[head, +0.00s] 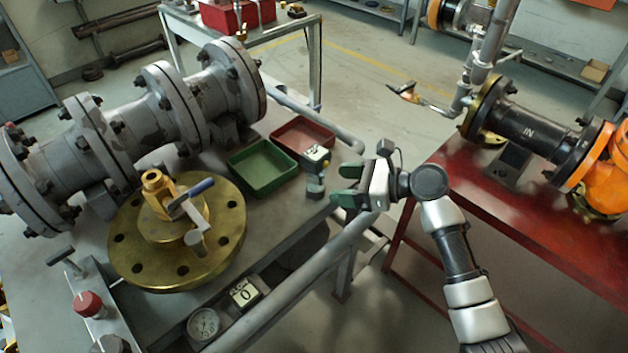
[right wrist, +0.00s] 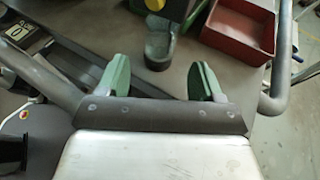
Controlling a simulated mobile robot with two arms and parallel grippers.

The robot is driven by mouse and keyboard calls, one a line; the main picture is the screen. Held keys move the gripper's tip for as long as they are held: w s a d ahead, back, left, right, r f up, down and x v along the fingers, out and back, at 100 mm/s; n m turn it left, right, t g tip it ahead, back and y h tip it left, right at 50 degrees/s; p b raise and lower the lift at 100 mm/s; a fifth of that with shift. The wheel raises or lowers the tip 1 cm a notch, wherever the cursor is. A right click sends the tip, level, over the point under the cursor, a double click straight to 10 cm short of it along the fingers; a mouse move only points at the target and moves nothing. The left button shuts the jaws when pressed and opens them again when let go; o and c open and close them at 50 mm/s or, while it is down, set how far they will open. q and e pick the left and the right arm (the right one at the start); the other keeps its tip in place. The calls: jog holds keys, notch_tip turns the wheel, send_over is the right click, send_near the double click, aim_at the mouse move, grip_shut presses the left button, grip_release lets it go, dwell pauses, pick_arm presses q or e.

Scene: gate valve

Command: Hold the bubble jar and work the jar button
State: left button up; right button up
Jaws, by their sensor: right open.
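A small upright item (head: 315,175) stands near the right edge of the grey bench. The open fingers also show in the right wrist view (right wrist: 160,80). My left gripper is not in view.
A green tray (head: 262,190) and a red tray (head: 330,136) lie behind the item. A brass flange (head: 225,250) and grey flanged pipe (head: 125,135) fill the bench's left. A rail (head: 290,285) runs along its front. A red table (head: 470,190) stands right.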

aim_at(321, 184)
jog(key=shift+w+a+f+b, duration=0.2)
jog(key=shift+a+f+b, duration=0.3)
jog(key=shift+a, duration=0.25)
jog(key=shift+w+a+r+p, duration=0.1)
jog(key=shift+w+a+p, duration=0.05)
jog(key=shift+a+p, duration=0.4)
jog(key=shift+w+a+p, duration=0.15)
jog(key=shift+a+p, duration=0.25)
jog(key=shift+p, duration=0.1)
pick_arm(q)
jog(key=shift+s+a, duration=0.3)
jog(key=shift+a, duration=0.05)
pick_arm(e)
jog(key=shift+x, duration=0.85)
jog(key=shift+d, duration=0.1)
jog(key=shift+c, duration=0.3)
jog(key=c, duration=0.6)
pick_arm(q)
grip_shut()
